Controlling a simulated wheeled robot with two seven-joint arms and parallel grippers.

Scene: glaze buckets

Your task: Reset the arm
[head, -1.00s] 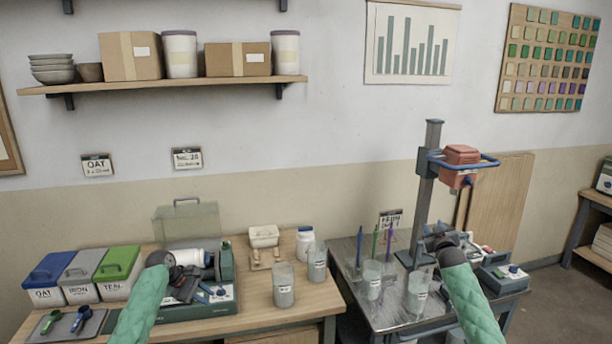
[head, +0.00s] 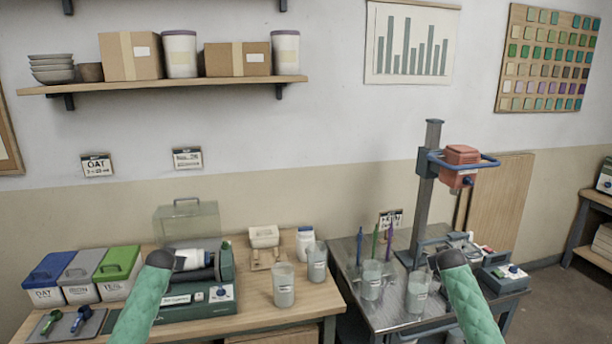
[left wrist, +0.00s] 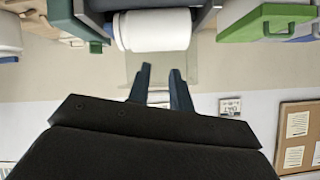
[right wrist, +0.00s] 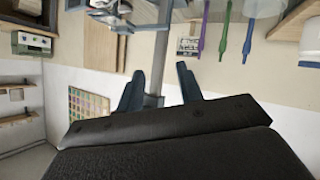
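My left arm (head: 142,308) comes in from the left in the head view, its wrist in front of the green-grey machine with a white cylinder. The left gripper (left wrist: 160,72) shows in the left wrist view with its fingers apart and nothing between them. My right arm (head: 470,304) comes in at the right, its wrist over the metal table. The right gripper (right wrist: 160,72) shows in the right wrist view with its fingers apart and empty. Both grippers are hidden behind their wrists in the head view.
The machine (head: 196,306) stands on the wooden table near lidded bins (head: 76,275). Clear containers (head: 283,285) stand on both tables. A mixer stand (head: 428,195) with a red head rises behind my right wrist.

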